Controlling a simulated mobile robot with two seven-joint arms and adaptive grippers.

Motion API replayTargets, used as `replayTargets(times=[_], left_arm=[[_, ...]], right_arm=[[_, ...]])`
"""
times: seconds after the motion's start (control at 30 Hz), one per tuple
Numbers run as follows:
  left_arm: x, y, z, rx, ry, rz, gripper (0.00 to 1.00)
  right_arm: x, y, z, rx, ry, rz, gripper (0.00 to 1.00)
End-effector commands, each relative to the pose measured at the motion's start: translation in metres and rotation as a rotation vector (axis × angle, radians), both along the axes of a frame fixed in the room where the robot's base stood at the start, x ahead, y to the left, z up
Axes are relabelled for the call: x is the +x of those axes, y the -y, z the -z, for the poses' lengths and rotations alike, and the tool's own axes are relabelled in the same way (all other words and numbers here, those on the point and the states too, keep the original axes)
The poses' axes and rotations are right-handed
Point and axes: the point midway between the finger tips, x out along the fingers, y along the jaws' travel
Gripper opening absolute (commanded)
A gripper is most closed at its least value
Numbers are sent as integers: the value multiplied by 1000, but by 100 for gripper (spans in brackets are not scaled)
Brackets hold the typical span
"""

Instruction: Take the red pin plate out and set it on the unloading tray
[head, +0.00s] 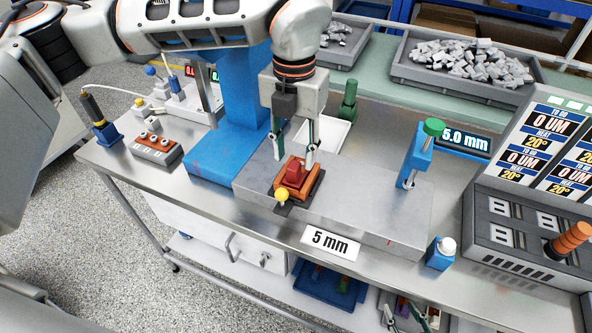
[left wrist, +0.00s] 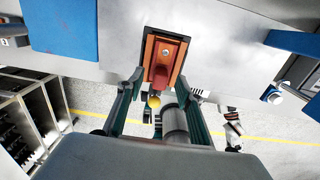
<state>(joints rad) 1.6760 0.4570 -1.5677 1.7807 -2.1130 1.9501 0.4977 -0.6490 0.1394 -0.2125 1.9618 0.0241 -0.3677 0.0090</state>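The red pin plate (head: 293,176) shows as a red block on an orange base, in a dark holder on the grey metal block. It also shows in the left wrist view (left wrist: 167,62), just beyond the fingers. My left gripper (head: 294,156) is above it, open, with its fingers spread to either side; I cannot tell whether they touch. In the left wrist view the open fingers (left wrist: 159,83) are wide apart. My right gripper (head: 407,320) is at the bottom edge, partly cut off, its fingers apart. A white tray (head: 338,128) lies behind the block; I cannot tell whether it is the unloading tray.
A yellow knob (head: 282,195) sits before the plate. A blue clamp with a green knob (head: 433,127) stands right on the block, and a blue column (head: 243,90) left. A bin of grey pieces (head: 405,68) is at the back. The front right of the block is clear.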

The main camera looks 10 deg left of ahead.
Motion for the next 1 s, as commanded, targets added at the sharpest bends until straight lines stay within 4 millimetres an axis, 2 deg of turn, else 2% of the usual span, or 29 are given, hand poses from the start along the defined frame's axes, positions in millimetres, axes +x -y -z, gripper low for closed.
replayTargets(times=[0.2,0.5,0.53,0.67,1.0], left_arm=[[-2,2,29,-1,-2,1,36],[-2,2,36,-1,-1,1,36],[-2,2,36,-1,-1,1,34],[-2,2,36,-1,-1,1,0],[-2,2,35,-2,-1,1,0]], right_arm=[[1,0,-5,0,2,-1,35],[1,0,-5,0,2,-1,35],[1,0,-5,0,2,-1,35],[1,0,-5,0,2,-1,35],[1,0,-5,0,2,-1,35]])
